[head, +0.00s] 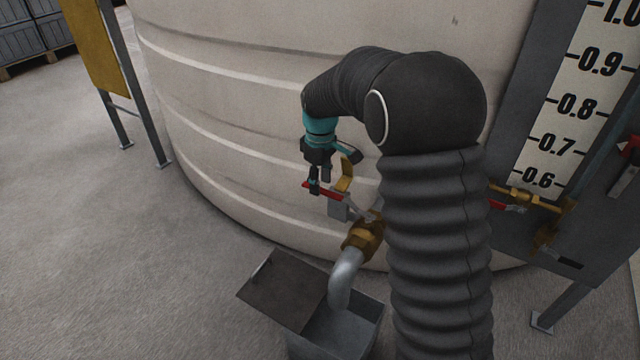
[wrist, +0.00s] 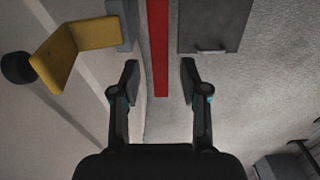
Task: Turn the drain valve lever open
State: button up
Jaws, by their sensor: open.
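The drain valve's red lever (head: 329,191) sticks out to the left above the brass valve fitting (head: 362,240) at the tank's foot. My gripper (head: 319,184) is at the lever's outer end, pointing down. In the wrist view the red lever (wrist: 158,45) runs between the two open fingers of my gripper (wrist: 160,82), with a gap on each side. The lever's free end shows between the fingers. A yellow bent plate (head: 346,173) stands beside the lever, left of it in the wrist view (wrist: 75,45). My arm hides part of the valve's right side.
A grey outlet pipe (head: 345,278) bends down into an open metal box (head: 352,325) with a raised lid (head: 283,288). The large pale tank (head: 230,90) stands close behind. Another brass valve (head: 520,197) sits right of my arm.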

jog(key=shift+f, duration=0.55)
grip_shut()
